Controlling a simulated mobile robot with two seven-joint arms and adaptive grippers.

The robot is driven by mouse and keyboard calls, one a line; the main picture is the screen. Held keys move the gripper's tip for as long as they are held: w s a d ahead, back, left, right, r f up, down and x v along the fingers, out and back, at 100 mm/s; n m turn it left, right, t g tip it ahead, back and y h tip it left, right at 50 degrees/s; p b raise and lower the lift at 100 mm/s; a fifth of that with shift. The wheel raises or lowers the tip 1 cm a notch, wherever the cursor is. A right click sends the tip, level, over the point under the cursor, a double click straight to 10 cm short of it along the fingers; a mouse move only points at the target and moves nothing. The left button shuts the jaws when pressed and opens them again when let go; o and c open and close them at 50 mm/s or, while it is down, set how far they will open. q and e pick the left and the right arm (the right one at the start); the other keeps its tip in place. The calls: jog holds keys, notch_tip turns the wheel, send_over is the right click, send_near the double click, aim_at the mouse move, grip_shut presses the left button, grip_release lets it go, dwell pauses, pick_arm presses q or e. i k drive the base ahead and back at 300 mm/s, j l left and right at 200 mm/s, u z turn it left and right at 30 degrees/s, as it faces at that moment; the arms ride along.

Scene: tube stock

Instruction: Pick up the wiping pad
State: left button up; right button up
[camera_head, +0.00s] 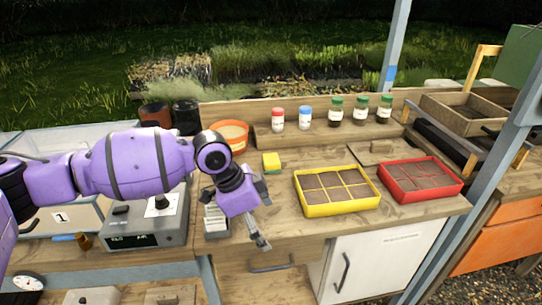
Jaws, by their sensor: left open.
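The wiping pad (271,165) looks like a small yellow block with a green layer. It lies flat on the wooden bench top, left of the yellow seed tray (313,211). My left gripper (262,217) comes in from the left on a purple arm. It is open, with nothing seen between its fingers. In the picture it is below the pad, on the near side, and apart from it. The pad is in full view. My right gripper is not in the picture.
A red tray (442,193) stands to the right of the yellow one. Several small bottles (335,112) line the shelf behind. An orange-rimmed tub (233,132) stands left of the pad. A grey instrument (130,240) sits below my left arm. Bare wood surrounds the pad.

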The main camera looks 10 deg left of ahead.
aim_at(270, 163)
jog(key=i+j, duration=0.15)
jog(key=i, duration=0.25)
jog(key=i+j, duration=0.15)
jog(key=i, duration=0.25)
jog(key=i+j, duration=0.15)
jog(key=i, duration=0.2)
